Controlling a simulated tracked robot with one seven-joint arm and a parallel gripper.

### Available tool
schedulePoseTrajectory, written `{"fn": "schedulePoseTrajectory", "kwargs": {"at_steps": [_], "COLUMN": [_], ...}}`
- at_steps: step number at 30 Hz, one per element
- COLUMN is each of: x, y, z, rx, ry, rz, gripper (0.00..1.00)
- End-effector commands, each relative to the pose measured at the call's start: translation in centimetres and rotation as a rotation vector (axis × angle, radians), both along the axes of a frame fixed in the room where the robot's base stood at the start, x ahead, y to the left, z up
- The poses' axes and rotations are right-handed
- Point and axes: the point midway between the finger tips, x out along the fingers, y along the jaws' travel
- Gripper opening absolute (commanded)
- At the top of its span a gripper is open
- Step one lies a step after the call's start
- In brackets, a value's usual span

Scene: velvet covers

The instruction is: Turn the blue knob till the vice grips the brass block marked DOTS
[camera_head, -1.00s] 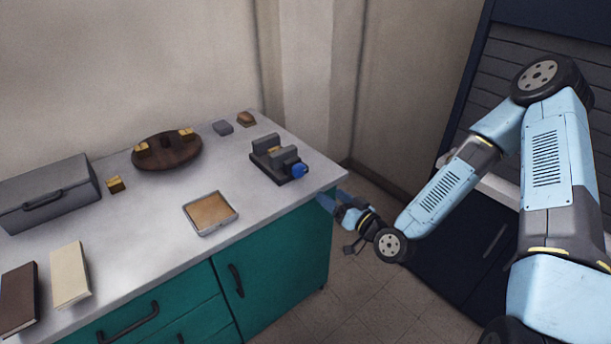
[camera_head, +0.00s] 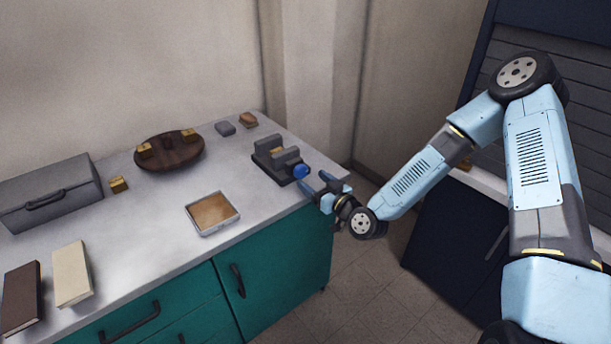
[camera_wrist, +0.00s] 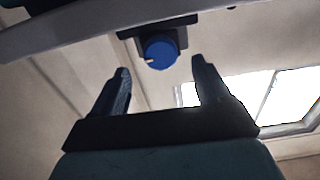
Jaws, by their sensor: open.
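The grey vice (camera_head: 273,158) stands near the right end of the worktop, with a small brass block (camera_head: 277,151) between its jaws. Whether the jaws touch the block, and any mark on it, is too small to tell. The blue knob (camera_head: 301,171) is at the vice's right front end. It also shows in the wrist view (camera_wrist: 160,52), beyond the fingertips and centred between them. My gripper (camera_head: 318,182) is open and empty, just to the right of the knob and apart from it. Both fingers show in the wrist view (camera_wrist: 160,68).
A round brown stand (camera_head: 170,156) with brass pieces, another brass block (camera_head: 119,184), a shallow tray (camera_head: 212,228), a grey toolbox (camera_head: 48,193) and two books stand to the left. Small blocks sit behind the vice. The worktop's right edge (camera_head: 325,196) lies beneath my gripper.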

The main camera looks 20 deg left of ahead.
Motion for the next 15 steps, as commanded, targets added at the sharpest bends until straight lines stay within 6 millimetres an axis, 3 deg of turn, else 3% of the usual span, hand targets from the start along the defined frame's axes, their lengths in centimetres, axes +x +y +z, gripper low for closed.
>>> {"fn": "schedulePoseTrajectory", "kwargs": {"at_steps": [6, 15], "x": [1.9, 2.7], "y": [2.5, 3.8], "z": [0.0, 0.0], "rx": [0.001, 0.000], "ry": [-0.001, 0.001], "rz": [0.000, 0.001], "gripper": [0.76, 0.76]}}
